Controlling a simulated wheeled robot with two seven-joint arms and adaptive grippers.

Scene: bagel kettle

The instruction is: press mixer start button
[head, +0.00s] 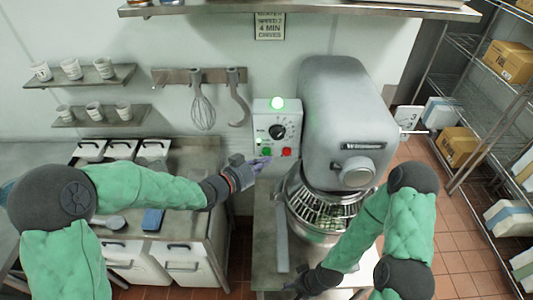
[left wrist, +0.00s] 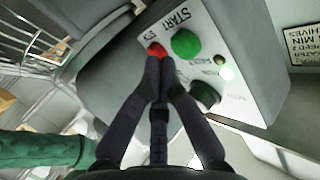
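The mixer (head: 345,110) is a large grey machine with a wire guard over its bowl. Its control box (head: 263,115) carries a black dial, a green button (head: 266,152) and a red button (head: 287,152). My left gripper (head: 264,161) is just below the green button in the head view. In the left wrist view its fingers (left wrist: 161,60) are shut with nothing between them. Their tips overlap the lower edge of the red button (left wrist: 155,49), left of the green start button (left wrist: 186,43); contact cannot be told. My right gripper (head: 292,287) is low by the bench, its fingers unclear.
A steel counter with bins (head: 170,262) stands left. A wire rack (head: 470,130) with boxes stands right.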

